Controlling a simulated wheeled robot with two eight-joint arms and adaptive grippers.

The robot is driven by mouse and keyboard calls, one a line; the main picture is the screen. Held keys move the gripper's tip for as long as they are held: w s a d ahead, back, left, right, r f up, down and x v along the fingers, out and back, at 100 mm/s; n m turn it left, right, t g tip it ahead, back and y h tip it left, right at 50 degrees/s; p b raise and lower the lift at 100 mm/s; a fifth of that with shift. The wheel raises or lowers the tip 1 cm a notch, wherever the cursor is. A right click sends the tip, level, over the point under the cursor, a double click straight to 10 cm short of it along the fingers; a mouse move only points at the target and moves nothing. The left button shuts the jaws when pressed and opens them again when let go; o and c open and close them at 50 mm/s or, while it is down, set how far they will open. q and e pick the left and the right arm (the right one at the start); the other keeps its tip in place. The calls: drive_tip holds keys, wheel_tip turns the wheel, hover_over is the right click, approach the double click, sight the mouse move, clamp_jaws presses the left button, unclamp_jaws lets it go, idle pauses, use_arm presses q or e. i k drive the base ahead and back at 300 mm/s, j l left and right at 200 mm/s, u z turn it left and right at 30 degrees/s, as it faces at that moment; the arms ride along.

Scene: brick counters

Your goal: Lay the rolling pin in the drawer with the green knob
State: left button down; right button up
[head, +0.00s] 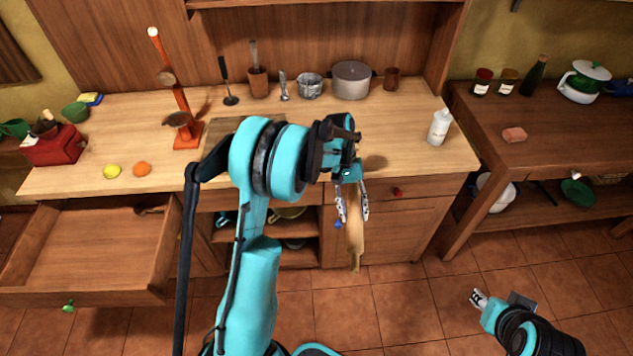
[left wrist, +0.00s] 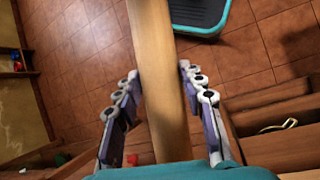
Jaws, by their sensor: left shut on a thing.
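The wooden rolling pin (head: 355,238) hangs upright in my left gripper (head: 352,205), in front of the counter and above the floor. In the left wrist view the pin (left wrist: 160,85) passes between the two fingers of the gripper (left wrist: 158,100), which is shut on it. The drawer (head: 95,255) with the green knob (head: 69,305) is pulled out at the lower left in the head view. A dark utensil (head: 150,210) lies at its back right; the rest of its floor looks bare. My right gripper (head: 479,298) is low at the right, apart from everything; its jaws are too small to read.
The counter (head: 300,175) holds an orange stand (head: 183,115), a lemon (head: 112,171), an orange (head: 142,169) and a white bottle (head: 438,128). A closed drawer with a red knob (head: 397,192) is behind the pin. Open shelves (head: 290,228) lie between the drawers.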

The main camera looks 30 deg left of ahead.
sight(99, 262)
drive_tip(key=k+j+u, duration=0.15)
drive_tip(key=k+j, duration=0.15)
drive_tip(key=k+j+u, duration=0.15)
drive_tip(key=j, duration=0.25)
drive_tip(key=k+j+u, duration=0.1)
drive_tip(key=k+j, duration=0.25)
drive_tip(key=k+j+u, duration=0.15)
drive_tip(key=j, duration=0.35)
drive_tip(key=k+j+u, duration=0.15)
drive_tip(key=j, duration=0.3)
drive_tip(key=k+j+u, duration=0.15)
drive_tip(key=k+j, duration=0.15)
drive_tip(key=j, duration=0.15)
drive_tip(key=k+j+u, duration=0.15)
drive_tip(key=j, duration=0.35)
drive_tip(key=k+j+u, duration=0.15)
drive_tip(key=j, duration=0.35)
drive_tip(key=i+l, duration=0.25)
drive_tip(key=l, duration=0.2)
